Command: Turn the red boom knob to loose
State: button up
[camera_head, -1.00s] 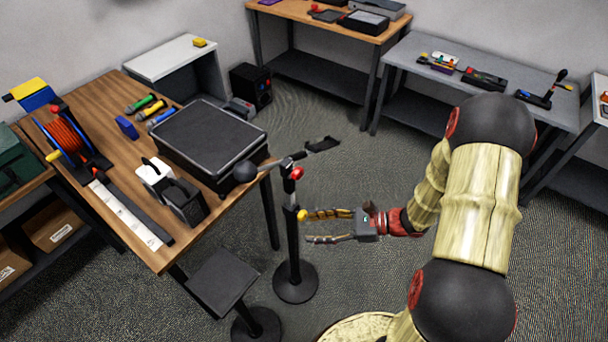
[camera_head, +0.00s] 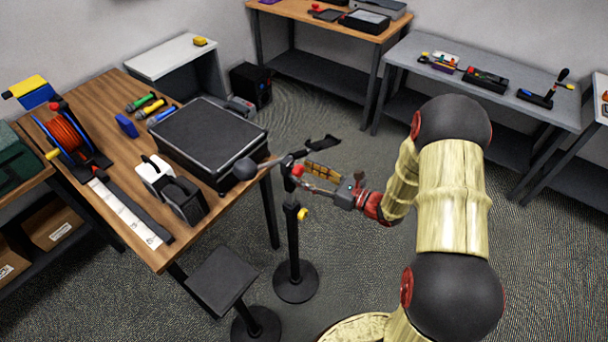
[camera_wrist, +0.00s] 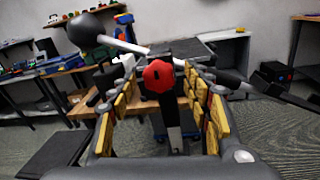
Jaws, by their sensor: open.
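The red boom knob (camera_head: 297,170) sits at the top of the black stand (camera_head: 293,235), where the boom crosses it. In the wrist view the red knob (camera_wrist: 158,73) is near the middle of the picture, between my two fingers and ahead of them. My gripper (camera_head: 312,180) is open at the height of the knob, to its right in the head view. Its fingers (camera_wrist: 160,95) flank the knob on both sides in the wrist view. I cannot tell whether either finger touches it. A yellow knob (camera_head: 303,214) is lower on the stand.
The boom carries a dark ball-shaped end (camera_head: 244,169) near the wooden table (camera_head: 150,255). A black case (camera_head: 210,138) lies on that table. A low black stool (camera_head: 222,277) stands in front. Open floor lies behind the stand.

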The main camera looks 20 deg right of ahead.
jog(key=shift+w+a, duration=0.3)
jog(key=shift+c, duration=0.2)
jog(key=c, duration=1.1)
